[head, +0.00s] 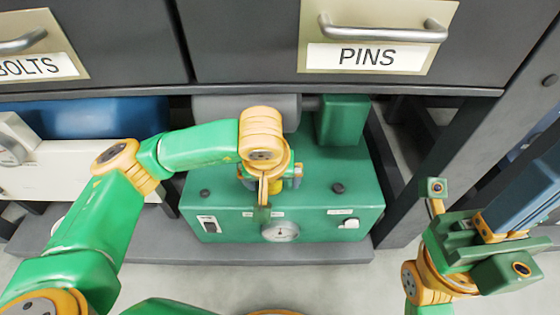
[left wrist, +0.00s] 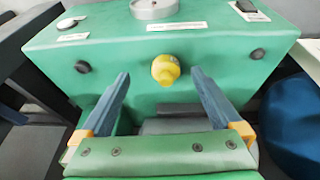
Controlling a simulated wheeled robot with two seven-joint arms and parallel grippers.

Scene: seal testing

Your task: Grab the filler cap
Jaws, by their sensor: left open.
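The filler cap (left wrist: 166,70) is a small round yellow knob on the green machine box in the left wrist view. In the head view it is mostly hidden under my left wrist; a bit of yellow (head: 276,186) shows there. My left gripper (left wrist: 158,75) is open, with one blue-grey finger on each side of the cap. I see gaps between the fingers and the cap, and neither finger appears to touch it. My right gripper (head: 528,190) is at the lower right of the head view, away from the machine. Its fingers overlap in the picture.
The green machine (head: 325,205) has a round gauge (head: 281,231) and a switch (head: 209,225) on its front. It stands on a grey shelf (head: 200,252) under grey drawers marked BOLTS and PINS (head: 367,57). A dark post stands to its right.

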